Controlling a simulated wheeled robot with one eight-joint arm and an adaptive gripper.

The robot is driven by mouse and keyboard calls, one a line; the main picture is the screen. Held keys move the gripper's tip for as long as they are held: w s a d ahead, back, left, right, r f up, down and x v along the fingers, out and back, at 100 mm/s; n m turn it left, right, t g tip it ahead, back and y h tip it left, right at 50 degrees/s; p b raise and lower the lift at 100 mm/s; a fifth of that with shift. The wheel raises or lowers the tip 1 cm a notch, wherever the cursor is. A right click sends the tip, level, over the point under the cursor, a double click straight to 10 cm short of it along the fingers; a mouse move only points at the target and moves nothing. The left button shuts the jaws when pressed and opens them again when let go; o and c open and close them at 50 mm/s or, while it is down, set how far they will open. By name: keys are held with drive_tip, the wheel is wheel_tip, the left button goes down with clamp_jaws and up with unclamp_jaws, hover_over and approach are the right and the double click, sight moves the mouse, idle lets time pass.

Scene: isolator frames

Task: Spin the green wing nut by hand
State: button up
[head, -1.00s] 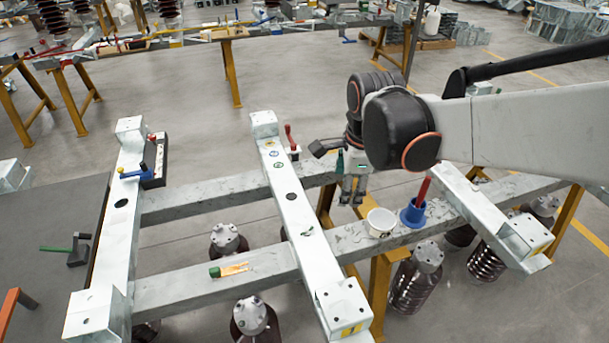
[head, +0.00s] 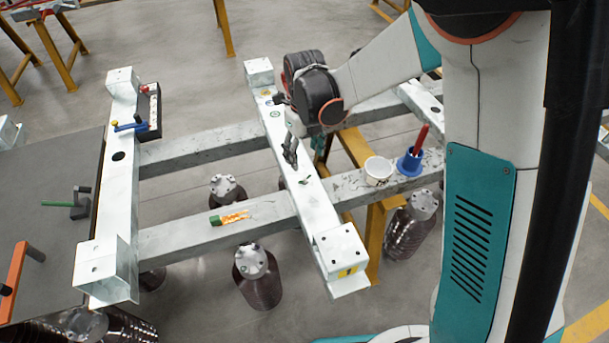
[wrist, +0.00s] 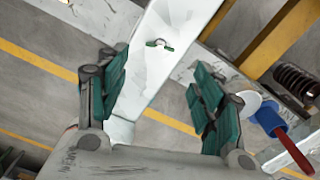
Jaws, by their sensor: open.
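A small green part (wrist: 160,43), apparently the wing nut with a pale ring at it, sits on the pale metal crossbeam (wrist: 175,20) in the wrist view. In the head view a faint green mark shows on the middle crossbeam (head: 330,220), likely the same nut (head: 305,182), too small to make out well. My gripper (head: 303,155) is over this crossbeam, its fingers apart. In the wrist view my gripper (wrist: 160,88) is open and empty, with a dark green pad on each side. The green part lies beyond the fingertips, between their lines, apart from both.
A white tub (head: 378,171) and a blue cup (head: 410,163) holding a red-handled tool stand on the rail to the right. A green-and-orange item (head: 230,218) lies on the front rail. A black box with a blue lever (head: 128,127) is on the left crossbeam. Dark insulators (head: 257,280) hang below.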

sight(305, 178)
wheel_tip(305, 178, down, 10)
drive_tip(key=b, duration=0.3)
drive_tip(key=shift+r, duration=0.15)
clamp_jaws()
